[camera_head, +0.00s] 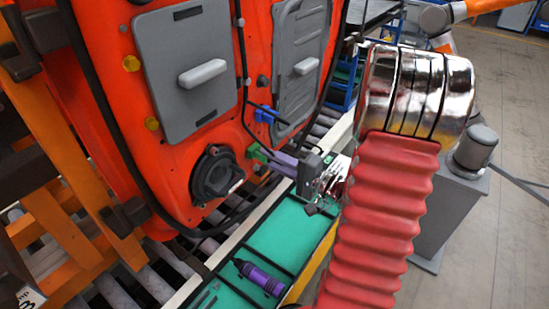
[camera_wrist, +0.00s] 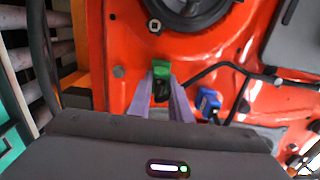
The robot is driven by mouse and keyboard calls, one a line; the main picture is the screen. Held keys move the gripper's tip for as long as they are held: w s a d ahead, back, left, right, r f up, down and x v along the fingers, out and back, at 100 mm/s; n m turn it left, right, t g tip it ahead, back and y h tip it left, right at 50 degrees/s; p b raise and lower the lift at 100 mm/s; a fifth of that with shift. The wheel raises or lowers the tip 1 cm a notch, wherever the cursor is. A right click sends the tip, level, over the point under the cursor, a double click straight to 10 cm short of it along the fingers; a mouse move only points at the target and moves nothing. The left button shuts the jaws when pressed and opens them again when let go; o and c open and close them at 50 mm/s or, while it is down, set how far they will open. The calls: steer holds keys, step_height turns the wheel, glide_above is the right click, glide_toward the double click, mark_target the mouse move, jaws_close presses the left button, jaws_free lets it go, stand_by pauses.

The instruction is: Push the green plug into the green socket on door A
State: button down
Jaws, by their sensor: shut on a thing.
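The orange-red door panel (camera_head: 255,60) stands upright in front of me. My gripper (camera_head: 266,155) reaches it from the right with its purple fingers. In the wrist view the fingers (camera_wrist: 161,82) close on the green plug (camera_wrist: 160,70), whose dark part shows between them. The green end is at the door surface, just below the round black speaker. In the head view green (camera_head: 253,151) shows at the fingertips against the door. I cannot tell the green socket apart from the plug, nor how deep the plug sits.
A blue connector (camera_wrist: 208,101) with a black cable is on the door close to the right of my fingers. The black speaker (camera_head: 215,174) is close by. A teal tray (camera_head: 278,240) with a purple-black tool (camera_head: 259,277) lies below.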

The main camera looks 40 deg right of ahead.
steer(key=shift+w+a, duration=0.2)
steer(key=shift+w, duration=0.35)
stand_by(0.4)
steer(key=c, duration=1.5)
jaws_free()
steer(key=shift+c, duration=0.2)
steer(key=shift+s, duration=0.1)
steer(key=v, duration=1.3)
steer(key=shift+s+d, duration=0.2)
steer(key=shift+s, duration=0.1)
steer(key=v, duration=1.3)
steer(key=shift+s+d, duration=0.2)
steer(key=shift+s, duration=0.15)
